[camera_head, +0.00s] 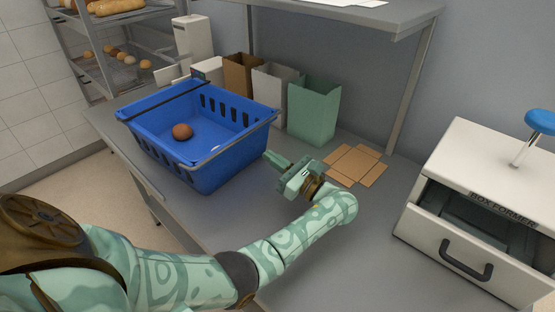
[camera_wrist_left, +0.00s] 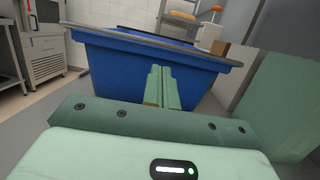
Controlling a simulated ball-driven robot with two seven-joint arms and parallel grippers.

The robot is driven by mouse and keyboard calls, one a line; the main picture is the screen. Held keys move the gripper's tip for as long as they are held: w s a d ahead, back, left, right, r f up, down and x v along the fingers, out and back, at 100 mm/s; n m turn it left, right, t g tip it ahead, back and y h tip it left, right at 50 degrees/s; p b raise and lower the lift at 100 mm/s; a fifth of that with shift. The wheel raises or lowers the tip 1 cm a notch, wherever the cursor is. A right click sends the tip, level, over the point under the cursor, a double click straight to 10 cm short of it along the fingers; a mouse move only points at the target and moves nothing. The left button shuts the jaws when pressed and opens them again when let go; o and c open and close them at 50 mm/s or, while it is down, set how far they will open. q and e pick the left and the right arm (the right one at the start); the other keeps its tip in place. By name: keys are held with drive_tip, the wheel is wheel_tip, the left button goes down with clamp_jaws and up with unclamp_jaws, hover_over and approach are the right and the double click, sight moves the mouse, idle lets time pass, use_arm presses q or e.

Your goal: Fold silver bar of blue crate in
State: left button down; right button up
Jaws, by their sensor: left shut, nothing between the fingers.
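The blue crate (camera_head: 215,172) stands on the grey worktop, open at the top. A dark bar (camera_head: 165,100) spans its left end. A brown round roll (camera_head: 182,131) lies inside the crate. My left gripper (camera_head: 268,155) is shut and empty, just right of the crate's right end. Its fingertips (camera_wrist_left: 164,70) point at the blue end wall, below the silver bar. My right gripper is out of view.
Brown, white and green paper bags (camera_head: 314,110) stand behind the crate. A flat cardboard blank (camera_head: 355,165) lies right of my left gripper. A box former (camera_head: 475,205) with a drawer handle stands at the right. A shelf post (camera_head: 411,90) rises behind.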

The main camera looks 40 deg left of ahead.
use_arm(q)
drive_tip(key=a+r, duration=0.1)
drive_tip(key=a, duration=0.5)
drive_tip(key=shift+p, duration=0.3)
drive_tip(key=shift+r, duration=0.15)
drive_tip(key=shift+r+h+p, duration=0.25)
drive_tip(key=shift+h+p, duration=0.05)
drive_tip(key=shift+r+h+p, duration=0.35)
drive_tip(key=shift+h+p, duration=0.05)
drive_tip(key=shift+h, duration=0.1)
